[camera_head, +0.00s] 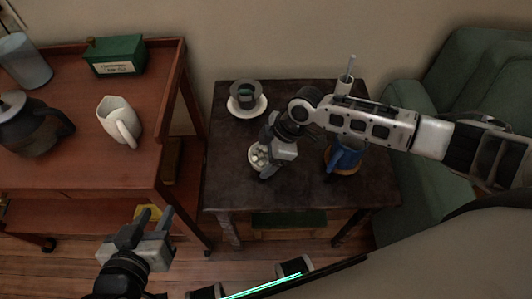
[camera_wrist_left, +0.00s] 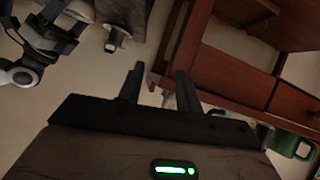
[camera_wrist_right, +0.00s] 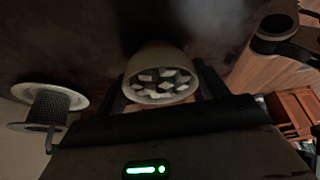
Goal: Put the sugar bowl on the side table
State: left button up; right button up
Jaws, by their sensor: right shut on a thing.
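The sugar bowl (camera_wrist_right: 158,75) is a pale round bowl filled with white cubes. In the head view the sugar bowl (camera_head: 257,158) is at the dark side table's (camera_head: 230,190) left-middle part, partly hidden by my right gripper (camera_head: 268,168). In the right wrist view the bowl sits between the two fingers of my right gripper (camera_wrist_right: 160,88), which is shut on it. I cannot tell whether the bowl's base touches the tabletop. My left gripper (camera_head: 144,228) is open and empty, low in front of the red-brown cart; its fingers also show in the left wrist view (camera_wrist_left: 158,85).
On the side table are a dark cup on a white saucer (camera_head: 236,108), a blue mug (camera_head: 346,157) on a round coaster and a pale holder (camera_head: 345,85). The cart (camera_head: 60,175) holds a coffee pot, a white pitcher (camera_head: 115,112) and a green box (camera_head: 115,53). A green armchair (camera_head: 435,80) stands right.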

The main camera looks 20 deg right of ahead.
jog(key=o, duration=1.1)
jog(key=shift+f, duration=0.15)
pick_arm(q)
jog(key=shift+f, duration=0.1)
pick_arm(e)
jog(key=shift+r, duration=0.3)
jog(key=p+v, duration=0.2)
jog(key=v, duration=0.9)
jog(key=s+a+f+m+t+y, duration=0.1)
jog(key=s+a+m+t+y, duration=0.35)
jog(key=a, duration=0.75)
pick_arm(q)
jog(key=shift+r, duration=0.45)
pick_arm(e)
jog(key=s+d+m+t+h, duration=0.1)
jog(key=s+d+m, duration=0.1)
jog(key=d+m, duration=0.1)
jog(key=s+d+m+t+h, duration=0.2)
jog(key=d+m, duration=0.1)
jog(key=s+d+m+t+h, duration=0.2)
jog(key=m, duration=0.1)
jog(key=shift+s+d+f+t, duration=0.15)
jog(key=shift+d+f+t, duration=0.1)
jog(key=shift+d, duration=0.15)
